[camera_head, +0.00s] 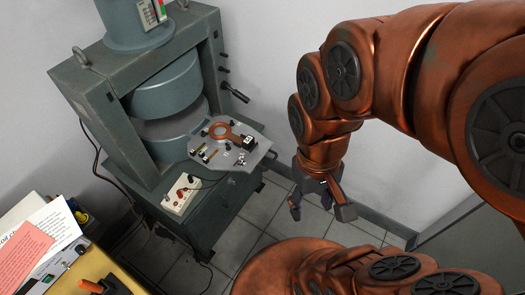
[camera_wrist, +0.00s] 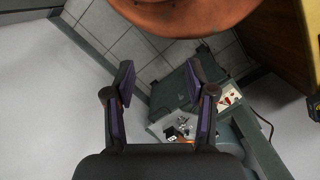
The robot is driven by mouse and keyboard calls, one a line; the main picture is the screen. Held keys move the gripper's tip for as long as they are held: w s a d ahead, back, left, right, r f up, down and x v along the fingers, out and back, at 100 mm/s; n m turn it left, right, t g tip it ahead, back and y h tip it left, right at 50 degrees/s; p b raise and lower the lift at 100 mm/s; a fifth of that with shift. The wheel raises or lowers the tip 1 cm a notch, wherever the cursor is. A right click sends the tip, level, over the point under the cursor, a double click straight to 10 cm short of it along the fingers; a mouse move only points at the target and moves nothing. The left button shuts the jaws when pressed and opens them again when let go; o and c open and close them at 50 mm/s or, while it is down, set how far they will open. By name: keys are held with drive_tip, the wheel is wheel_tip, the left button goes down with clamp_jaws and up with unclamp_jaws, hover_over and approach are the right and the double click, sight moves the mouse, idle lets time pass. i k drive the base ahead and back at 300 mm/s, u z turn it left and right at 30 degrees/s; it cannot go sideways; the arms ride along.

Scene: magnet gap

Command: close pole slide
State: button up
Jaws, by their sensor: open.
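A grey electromagnet (camera_head: 62,78) with two round pole pieces stands against the wall on the left of the head view. A flat grey slide plate (camera_head: 261,148) sticks out to the right from the gap between the poles. A copper-coloured ring (camera_head: 222,131) and small fittings sit on the plate. My gripper (camera_head: 321,204) is open and empty, to the right of the plate and apart from it. In the wrist view my open gripper (camera_wrist: 160,82) has its fingers spread, with the magnet stand partly hidden behind the right finger.
A white control box (camera_head: 181,195) with red marks sits on the stand below the plate. A black-knobbed lever (camera_head: 236,92) projects from the magnet's right side. A yellow desk with papers (camera_head: 28,243) is at lower left. Tiled floor lies open between stand and arm.

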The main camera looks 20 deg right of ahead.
sight(224, 160)
drive_tip(key=k, duration=1.25)
drive_tip(key=u, duration=0.2)
drive_tip(key=i, duration=0.65)
drive_tip(key=u, duration=0.65)
